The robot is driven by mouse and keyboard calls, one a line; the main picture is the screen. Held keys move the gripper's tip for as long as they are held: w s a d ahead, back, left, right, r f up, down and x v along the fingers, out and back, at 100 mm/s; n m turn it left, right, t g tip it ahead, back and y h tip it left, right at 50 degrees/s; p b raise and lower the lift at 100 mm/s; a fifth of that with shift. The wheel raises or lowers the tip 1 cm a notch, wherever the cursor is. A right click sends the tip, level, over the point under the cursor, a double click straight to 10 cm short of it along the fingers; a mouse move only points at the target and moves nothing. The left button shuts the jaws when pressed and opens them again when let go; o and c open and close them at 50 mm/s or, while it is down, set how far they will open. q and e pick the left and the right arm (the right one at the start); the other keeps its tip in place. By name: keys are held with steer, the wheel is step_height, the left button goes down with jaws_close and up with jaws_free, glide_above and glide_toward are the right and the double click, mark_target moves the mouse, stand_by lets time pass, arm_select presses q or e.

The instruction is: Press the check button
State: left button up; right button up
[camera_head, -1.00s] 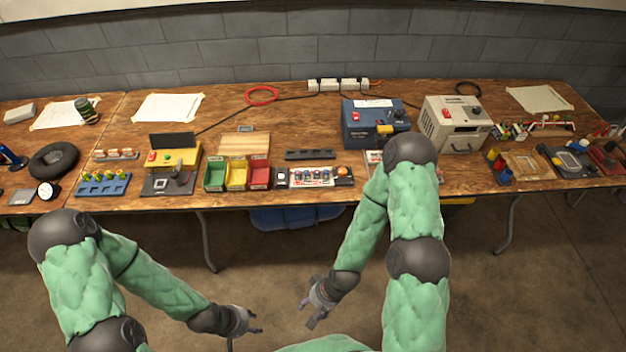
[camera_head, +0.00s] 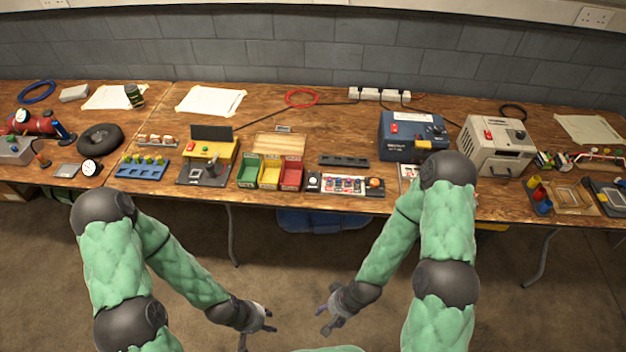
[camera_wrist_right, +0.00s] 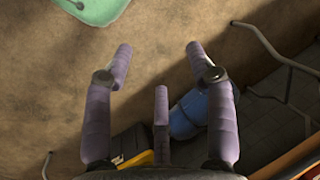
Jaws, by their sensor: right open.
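No button here is legibly marked as the check button. A yellow device (camera_head: 217,149) with a dark screen stands on the table, left of centre, with small red and green buttons on top. A white-and-black panel (camera_head: 345,185) near the front edge carries several coloured parts and an orange round button (camera_head: 374,183) at its right end. My left gripper (camera_head: 262,328) is open and empty, low in front of the table. My right gripper (camera_head: 325,322) is also low, well short of the table; in the right wrist view its fingers (camera_wrist_right: 158,58) are spread with nothing between them.
A blue box (camera_head: 411,137) and a beige box (camera_head: 497,147) with red switches stand on the wooden table (camera_head: 335,130). Green, yellow and red bins (camera_head: 268,172) sit left of the panel. A blue object (camera_wrist_right: 190,112) lies on the floor under the table.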

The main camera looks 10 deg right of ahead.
jaws_close()
stand_by(1.2)
